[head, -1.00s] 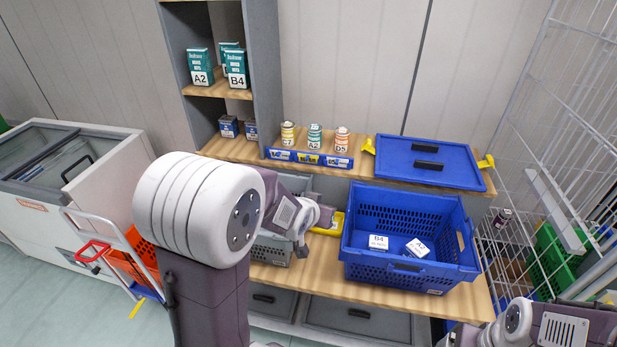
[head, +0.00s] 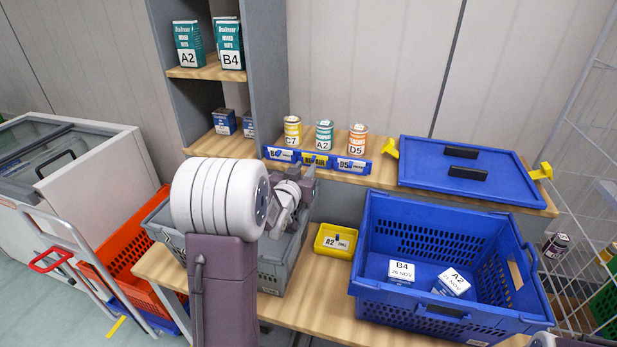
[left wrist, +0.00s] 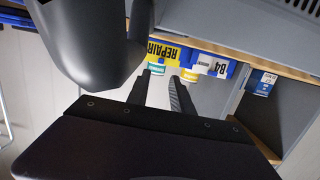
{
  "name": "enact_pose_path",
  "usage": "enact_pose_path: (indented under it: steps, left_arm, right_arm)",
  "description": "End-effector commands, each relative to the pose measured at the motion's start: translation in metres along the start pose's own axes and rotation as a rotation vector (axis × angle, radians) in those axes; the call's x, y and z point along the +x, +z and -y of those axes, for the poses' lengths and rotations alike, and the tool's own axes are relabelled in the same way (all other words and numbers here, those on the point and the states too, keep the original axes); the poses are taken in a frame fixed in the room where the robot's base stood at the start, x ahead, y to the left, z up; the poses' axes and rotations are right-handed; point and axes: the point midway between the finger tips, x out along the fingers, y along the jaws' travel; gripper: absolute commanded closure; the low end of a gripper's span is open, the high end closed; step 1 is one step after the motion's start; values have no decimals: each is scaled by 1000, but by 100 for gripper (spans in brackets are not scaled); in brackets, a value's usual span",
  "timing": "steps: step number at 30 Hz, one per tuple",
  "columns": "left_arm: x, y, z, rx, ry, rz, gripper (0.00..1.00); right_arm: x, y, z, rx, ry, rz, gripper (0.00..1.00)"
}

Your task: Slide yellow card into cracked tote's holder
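The yellow card (head: 316,160), which reads REPAIR in the left wrist view (left wrist: 163,50), sits in the middle blue holder on the shelf's front edge, between two white labels. My left gripper (head: 308,180) is just below and in front of this card, partly hidden by my arm. In the left wrist view my left gripper's fingers (left wrist: 160,92) are apart with nothing between them, pointing toward the card. An orange tote (head: 122,262) sits on a trolley at the left. No crack or card holder can be made out on it. My right gripper is out of view.
A grey tote (head: 270,285) is behind my left arm on the bench. A yellow bin (head: 335,240) and a blue crate (head: 450,318) with two boxes stand to its right. Cans (head: 324,136) and a blue lid (head: 465,168) sit on the shelf above.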

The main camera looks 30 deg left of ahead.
Motion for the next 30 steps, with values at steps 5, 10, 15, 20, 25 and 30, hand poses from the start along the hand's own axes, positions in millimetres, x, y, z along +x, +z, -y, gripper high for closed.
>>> enact_pose_path:
  steps: [5,10,15,20,25,30]
  left_arm:
    - [0,10,-1,1,1,18,73]
    - [11,12,-1,2,2,23,73]
    - [35,11,-1,1,2,20,73]
    - [55,10,-1,2,2,18,73]
    - [67,9,-1,1,2,16,73]
    - [70,9,-1,1,2,14,73]
  right_arm:
    - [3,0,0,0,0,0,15]
    - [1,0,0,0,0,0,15]
    - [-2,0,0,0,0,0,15]
    - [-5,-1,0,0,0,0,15]
    - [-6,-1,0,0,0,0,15]
    - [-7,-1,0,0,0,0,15]
